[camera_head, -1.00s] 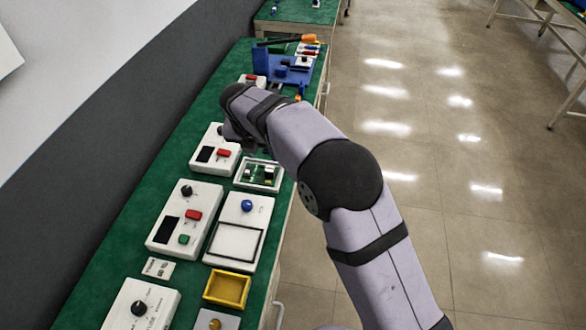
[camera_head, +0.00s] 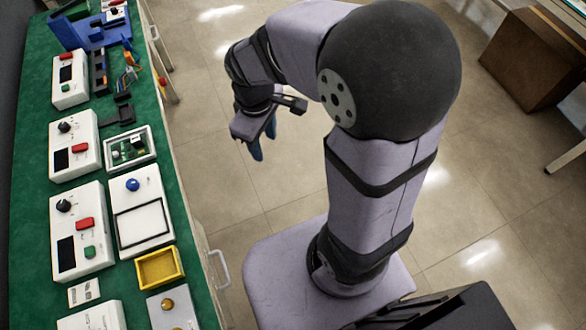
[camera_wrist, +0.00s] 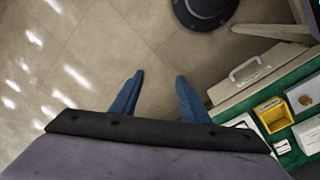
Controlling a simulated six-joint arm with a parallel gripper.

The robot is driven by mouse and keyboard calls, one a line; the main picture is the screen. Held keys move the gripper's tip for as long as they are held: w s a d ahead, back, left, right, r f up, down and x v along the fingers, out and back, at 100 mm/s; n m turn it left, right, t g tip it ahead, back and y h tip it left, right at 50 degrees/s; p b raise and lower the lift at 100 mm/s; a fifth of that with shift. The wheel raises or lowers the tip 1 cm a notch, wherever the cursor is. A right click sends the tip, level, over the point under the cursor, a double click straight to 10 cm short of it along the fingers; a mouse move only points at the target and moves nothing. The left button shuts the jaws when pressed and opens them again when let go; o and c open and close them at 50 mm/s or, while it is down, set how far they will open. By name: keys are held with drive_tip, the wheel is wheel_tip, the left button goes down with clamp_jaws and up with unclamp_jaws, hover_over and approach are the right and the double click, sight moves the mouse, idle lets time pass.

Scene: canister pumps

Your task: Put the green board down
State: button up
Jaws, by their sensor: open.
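The green board (camera_head: 130,150) lies in a white, square-framed tray (camera_head: 149,139) on the green bench, with small parts standing on it. My gripper (camera_head: 257,152) is to the right of the bench, over the floor, apart from the board. In the wrist view its two blue fingers (camera_wrist: 158,96) are spread with only floor between them. My gripper is open and empty. The board does not show in the wrist view.
White boxes with knobs and red switches (camera_head: 75,145) line the bench's left side. A white plate with a blue knob (camera_head: 139,208) and a yellow tray (camera_head: 160,268) are nearer. A drawer handle (camera_head: 219,269) juts from the bench front. Floor beside it is clear.

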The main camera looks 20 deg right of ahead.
drive_tip(key=s+d+f+m, duration=0.2)
drive_tip(key=s+d+m, duration=0.1)
drive_tip(key=s+m, duration=0.5)
drive_tip(key=shift+s+d+g, duration=0.3)
drive_tip(key=shift+s+d, duration=0.05)
drive_tip(key=shift+s, duration=0.15)
drive_tip(key=shift+f, duration=0.1)
wheel_tip(320, 180, up, 2)
drive_tip(key=shift+r+p, duration=0.2)
drive_tip(key=shift+p, duration=1)
